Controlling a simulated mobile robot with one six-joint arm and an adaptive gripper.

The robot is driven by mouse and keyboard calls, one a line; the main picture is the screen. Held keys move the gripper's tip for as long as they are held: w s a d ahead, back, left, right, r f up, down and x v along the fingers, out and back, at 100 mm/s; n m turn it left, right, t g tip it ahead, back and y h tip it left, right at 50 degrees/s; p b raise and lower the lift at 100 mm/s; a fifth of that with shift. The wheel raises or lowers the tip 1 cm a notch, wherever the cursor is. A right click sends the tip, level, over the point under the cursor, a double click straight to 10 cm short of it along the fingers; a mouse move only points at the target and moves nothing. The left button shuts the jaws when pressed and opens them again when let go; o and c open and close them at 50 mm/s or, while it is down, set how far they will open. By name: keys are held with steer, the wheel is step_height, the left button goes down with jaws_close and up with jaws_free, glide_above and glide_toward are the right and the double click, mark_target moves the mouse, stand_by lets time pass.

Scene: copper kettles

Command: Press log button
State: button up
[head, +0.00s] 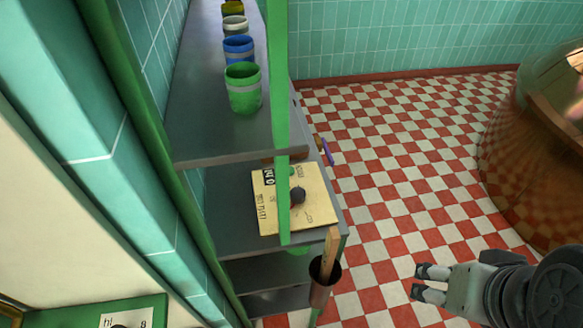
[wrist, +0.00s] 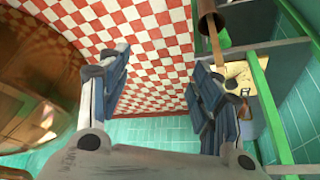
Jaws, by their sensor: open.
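A cream panel (head: 268,218) with printed lettering lies on the middle shelf in the head view. A dark round knob or button (head: 297,195) stands on it. A green post crosses in front of part of the panel, and I cannot read which control is marked log. My gripper (head: 417,282) is open and empty, at the lower right over the tiled floor, well apart from the panel. In the wrist view my gripper (wrist: 160,62) has its fingers wide apart.
Green, blue, white and yellow cups stand in a row on the upper grey shelf (head: 215,140). A large copper kettle (head: 530,150) stands at right. The checkered floor between is open.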

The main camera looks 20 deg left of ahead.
steer(key=shift+c, duration=0.3)
jaws_close()
stand_by(0.6)
stand_by(1.2)
